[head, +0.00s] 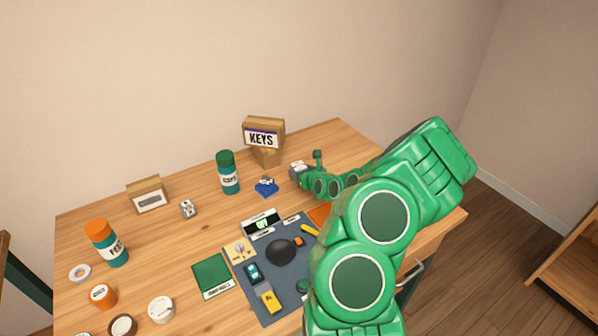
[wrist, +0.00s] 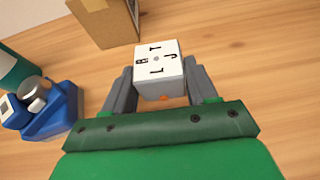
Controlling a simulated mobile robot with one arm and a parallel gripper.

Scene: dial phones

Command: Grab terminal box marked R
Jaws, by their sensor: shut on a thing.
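A small box with a white top and grey sides (wrist: 158,62) sits between the fingers of my gripper (wrist: 160,76) in the wrist view. Its top carries several dark letters around a central dot; one looks like an R, and an orange spot shows low on its near side. My gripper is shut on this box. In the head view the box (head: 298,168) is at the back right of the table, beside my gripper (head: 303,179). I cannot tell whether it still touches the table. A similar small grey box (head: 188,208) stands further left.
A cardboard box with a KEYS sign (head: 264,135) stands close behind the held box. A blue object (head: 266,187) and a green-capped bottle (head: 228,172) are to its left. A dark mat (head: 262,296) with parts lies in front. My arm hides the table's right side.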

